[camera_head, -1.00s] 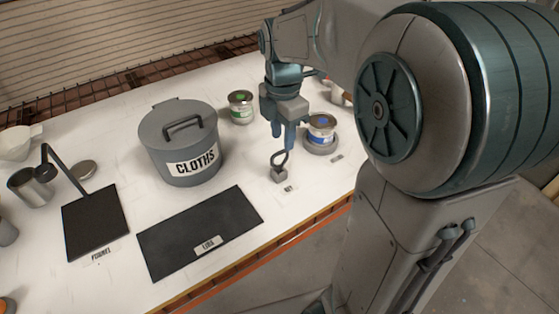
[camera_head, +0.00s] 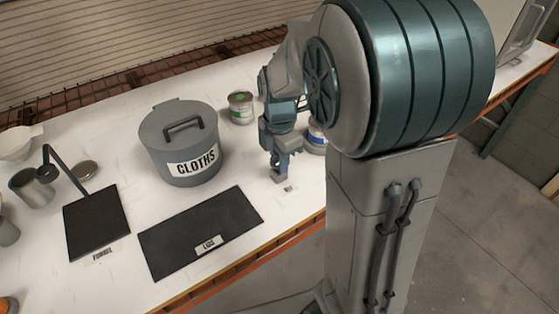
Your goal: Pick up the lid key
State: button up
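My gripper (camera_head: 278,166) points down at the right part of the white table, with its fingers low. The lid key's dark loop is hidden behind or between the fingers. The small grey block (camera_head: 279,177) that the loop stands up from shows just below the fingertips, on the table. I cannot tell whether the fingers are apart or closed on the loop.
A grey lidded CLOTHS bin (camera_head: 181,145) stands left of my gripper, with a green-labelled can (camera_head: 241,107) behind. A blue-labelled can (camera_head: 315,139) is close on the right, partly hidden by my arm. A black mat (camera_head: 190,245) lies front left.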

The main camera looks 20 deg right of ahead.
grip_shut()
jog(key=shift+r, duration=0.45)
jog(key=r, duration=0.3)
jog(key=shift+w+d+r+b, duration=0.2)
jog(key=shift+d+r+b, duration=0.1)
jog(key=w+d+r, duration=0.6)
jog(key=d, duration=0.3)
jog(key=shift+w+r+b, duration=0.2)
jog(key=shift+r+b, duration=0.05)
jog(key=shift+b, duration=0.05)
jog(key=s+d+r+m+t+p, duration=0.1)
jog(key=s+d+r+m+p, duration=0.1)
jog(key=s+d+m, duration=0.2)
jog(key=shift+s+d+p, duration=0.3)
jog(key=shift+d+p, duration=0.1)
